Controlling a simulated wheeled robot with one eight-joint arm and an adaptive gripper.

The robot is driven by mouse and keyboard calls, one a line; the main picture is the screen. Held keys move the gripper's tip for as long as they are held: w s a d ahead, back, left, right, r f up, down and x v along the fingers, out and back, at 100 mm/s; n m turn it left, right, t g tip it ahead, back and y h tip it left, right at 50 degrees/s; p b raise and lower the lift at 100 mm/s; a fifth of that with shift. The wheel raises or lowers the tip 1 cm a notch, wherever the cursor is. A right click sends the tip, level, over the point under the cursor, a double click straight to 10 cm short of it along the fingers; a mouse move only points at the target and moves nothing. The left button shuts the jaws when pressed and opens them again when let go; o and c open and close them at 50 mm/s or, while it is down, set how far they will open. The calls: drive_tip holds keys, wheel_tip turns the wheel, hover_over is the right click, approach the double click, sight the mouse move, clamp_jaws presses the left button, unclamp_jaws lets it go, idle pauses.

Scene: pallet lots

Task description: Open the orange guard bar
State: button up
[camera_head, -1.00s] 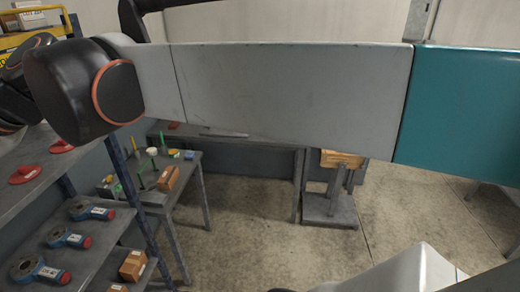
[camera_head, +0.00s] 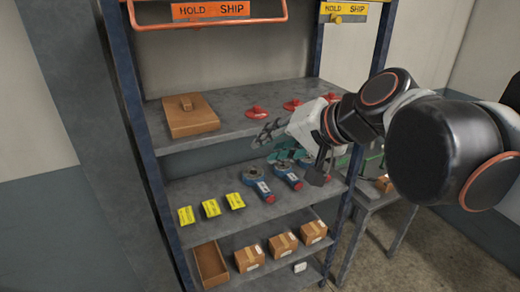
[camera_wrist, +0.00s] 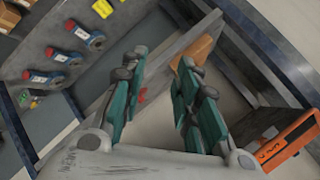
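The orange guard bar (camera_head: 208,25) runs across the upper left of the shelf rack in the head view, its top cut off by the frame edge. An orange plate (camera_head: 190,11) reading HOLD and SHIP hangs at it. The wrist view shows an orange plate with dark lettering (camera_wrist: 287,148) at lower right, beside my gripper. My gripper (camera_head: 282,148) is in front of the rack, below and to the right of the bar and apart from it. In the wrist view my gripper (camera_wrist: 161,62) has its teal fingers spread, with nothing between them.
A yellow HOLD SHIP plate (camera_head: 343,9) is at upper right. The upper shelf (camera_head: 225,125) bears a brown box (camera_head: 190,115) and red-handled items (camera_head: 257,112). Lower shelves hold yellow packs (camera_head: 210,208), blue tools (camera_head: 258,185) and cartons (camera_head: 283,245). Rack posts (camera_head: 130,90) flank them.

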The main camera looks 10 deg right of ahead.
drive_tip(key=shift+s+d+f+h+b, duration=0.15)
drive_tip(key=shift+s+f+b, duration=0.1)
drive_tip(key=shift+f, duration=0.45)
drive_tip(key=shift+s+f+h+b, duration=0.15)
drive_tip(key=shift+f+b, duration=0.1)
drive_tip(key=shift+f, duration=0.45)
